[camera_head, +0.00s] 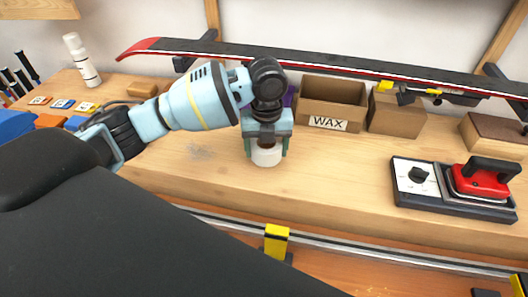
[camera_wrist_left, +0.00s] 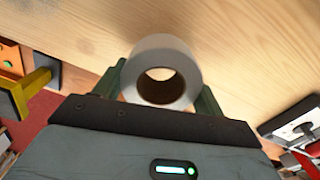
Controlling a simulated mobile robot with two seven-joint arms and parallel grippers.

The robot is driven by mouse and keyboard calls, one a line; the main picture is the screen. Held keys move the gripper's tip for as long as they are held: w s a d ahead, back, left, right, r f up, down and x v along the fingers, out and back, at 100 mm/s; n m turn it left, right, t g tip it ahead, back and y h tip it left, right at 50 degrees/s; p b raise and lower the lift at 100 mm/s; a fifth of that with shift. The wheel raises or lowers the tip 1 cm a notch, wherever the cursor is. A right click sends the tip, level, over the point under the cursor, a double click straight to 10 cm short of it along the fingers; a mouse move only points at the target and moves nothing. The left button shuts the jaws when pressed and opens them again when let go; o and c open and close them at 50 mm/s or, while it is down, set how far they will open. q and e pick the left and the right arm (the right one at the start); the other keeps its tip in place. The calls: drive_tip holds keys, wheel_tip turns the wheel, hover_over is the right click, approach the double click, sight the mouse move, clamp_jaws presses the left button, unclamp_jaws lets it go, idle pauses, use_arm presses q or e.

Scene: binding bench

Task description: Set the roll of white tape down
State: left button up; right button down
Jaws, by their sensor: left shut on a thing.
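The roll of white tape (camera_head: 267,156) is between the fingers of my left gripper (camera_head: 266,150), over the middle of the wooden bench (camera_head: 335,180). In the left wrist view the white roll (camera_wrist_left: 180,50) shows its round hole, with a finger of my left gripper (camera_wrist_left: 163,86) on each side. The gripper is shut on the roll. The roll is low, close to the bench top; I cannot tell whether it touches the wood. My right gripper is not in view.
A cardboard box marked WAX (camera_head: 328,123) stands behind and right of the gripper. A red waxing iron (camera_head: 482,178) sits on its base at right. A ski (camera_head: 330,63) spans the back on supports. The bench around the roll is clear.

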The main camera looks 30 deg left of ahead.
use_arm(q)
drive_tip(key=shift+w+a, duration=0.2)
drive_tip(key=shift+w+a, duration=0.2)
drive_tip(key=shift+a, duration=0.05)
drive_tip(key=shift+w+a+f, duration=0.1)
drive_tip(key=shift+a+f, duration=0.1)
drive_tip(key=shift+f, duration=1.6)
drive_tip(key=shift+f, duration=0.2)
drive_tip(key=o, duration=1)
